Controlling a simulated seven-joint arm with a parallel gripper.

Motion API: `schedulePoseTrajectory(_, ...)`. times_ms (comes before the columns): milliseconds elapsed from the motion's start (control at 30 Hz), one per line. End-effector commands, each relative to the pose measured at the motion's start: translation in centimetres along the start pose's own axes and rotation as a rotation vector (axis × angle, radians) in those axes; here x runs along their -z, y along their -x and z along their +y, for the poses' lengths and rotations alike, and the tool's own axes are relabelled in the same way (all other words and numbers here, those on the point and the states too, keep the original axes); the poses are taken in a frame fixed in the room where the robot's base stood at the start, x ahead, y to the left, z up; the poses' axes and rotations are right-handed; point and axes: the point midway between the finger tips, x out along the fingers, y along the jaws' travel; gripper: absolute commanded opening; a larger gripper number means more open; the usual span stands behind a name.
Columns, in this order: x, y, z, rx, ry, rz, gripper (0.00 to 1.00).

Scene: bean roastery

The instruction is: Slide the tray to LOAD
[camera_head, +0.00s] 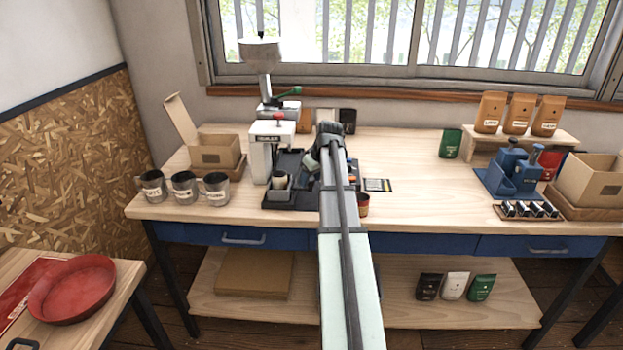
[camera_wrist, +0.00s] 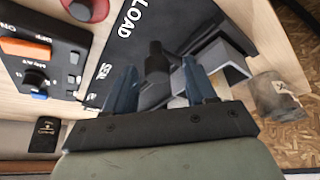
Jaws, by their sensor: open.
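The wrist view shows a black base plate (camera_wrist: 135,50) lettered LOAD and SEAL. A black upright knob (camera_wrist: 156,60) stands between the two blue fingers of my gripper (camera_wrist: 159,70), with a gap on each side. A grey angled metal piece (camera_wrist: 232,62), perhaps part of the tray, lies right of the fingers; the gripper hides much of it. In the head view my gripper (camera_head: 312,166) is low over the black base plate (camera_head: 290,200), beside the white sealer (camera_head: 262,150). My arm hides part of the plate.
A control box with an orange switch (camera_wrist: 26,48) is at the left in the wrist view. Several labelled metal cups (camera_head: 184,188) stand left of the sealer. An open cardboard box (camera_head: 215,153) is behind them. The bench right of my arm (camera_head: 410,180) is mostly clear.

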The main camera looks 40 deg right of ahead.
Motion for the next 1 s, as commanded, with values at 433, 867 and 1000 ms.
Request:
schedulePoseTrajectory(433, 0.0, 6.2, 0.0, -0.001, 0.0, 0.001, 0.56)
schedulePoseTrajectory(867, 0.0, 12.4, 0.0, 0.0, 0.0, 0.001, 0.56)
schedulePoseTrajectory(1000, 0.0, 13.3, 0.0, 0.001, 0.0, 0.0, 0.56)
